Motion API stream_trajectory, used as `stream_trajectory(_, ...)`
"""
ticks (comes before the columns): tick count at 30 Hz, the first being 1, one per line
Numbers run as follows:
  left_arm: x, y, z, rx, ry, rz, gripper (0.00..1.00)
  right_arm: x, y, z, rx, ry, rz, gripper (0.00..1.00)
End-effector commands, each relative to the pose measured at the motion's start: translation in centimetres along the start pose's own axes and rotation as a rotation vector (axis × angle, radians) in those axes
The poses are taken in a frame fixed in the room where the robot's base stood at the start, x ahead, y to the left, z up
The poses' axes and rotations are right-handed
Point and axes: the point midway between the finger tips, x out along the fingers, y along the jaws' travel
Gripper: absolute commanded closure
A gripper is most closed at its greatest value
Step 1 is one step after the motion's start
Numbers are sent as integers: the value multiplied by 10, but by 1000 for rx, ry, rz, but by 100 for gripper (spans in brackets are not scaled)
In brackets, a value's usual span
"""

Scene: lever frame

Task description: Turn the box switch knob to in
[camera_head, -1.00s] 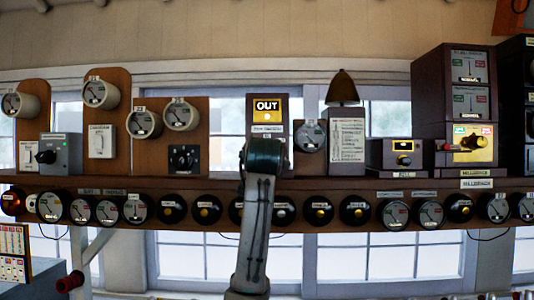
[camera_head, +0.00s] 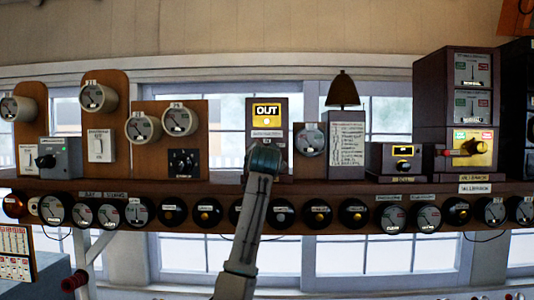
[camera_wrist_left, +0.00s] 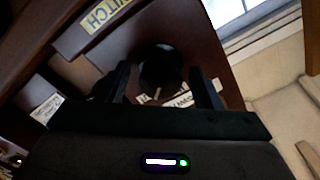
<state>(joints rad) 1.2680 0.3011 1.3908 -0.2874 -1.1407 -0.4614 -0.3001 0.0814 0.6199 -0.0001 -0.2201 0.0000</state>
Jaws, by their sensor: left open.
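The brown switch box with a lit yellow OUT sign (camera_head: 266,111) stands upright on the shelf at the middle of the head view. My left arm rises in front of it, and its wrist hides the lower part of the box. In the left wrist view the round black knob (camera_wrist_left: 160,66) sits on the brown box face, near a yellow label reading SWITCH (camera_wrist_left: 112,11). My left gripper (camera_wrist_left: 163,84) is open, with one dark finger on each side of the knob. I cannot tell whether the fingers touch it. My right gripper is not in view.
The wooden shelf (camera_head: 340,187) carries dials and panels on both sides. A bell (camera_head: 342,88) above a paper-covered box (camera_head: 346,150) and a small dial (camera_head: 309,139) stand close to the right. A row of round gauges lines the shelf front.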

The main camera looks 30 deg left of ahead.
Motion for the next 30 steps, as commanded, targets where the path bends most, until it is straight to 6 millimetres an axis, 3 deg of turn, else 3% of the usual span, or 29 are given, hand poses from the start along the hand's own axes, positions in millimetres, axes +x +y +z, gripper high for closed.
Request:
stream_trajectory(5,0,0,0,0,0,0,41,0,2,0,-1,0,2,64)
stream_trajectory(12,0,0,0,0,0,0,85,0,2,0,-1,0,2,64)
stream_trajectory(23,0,1,2,-55,0,0,85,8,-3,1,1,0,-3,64)
stream_trajectory(30,0,2,3,-212,0,0,85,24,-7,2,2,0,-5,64)
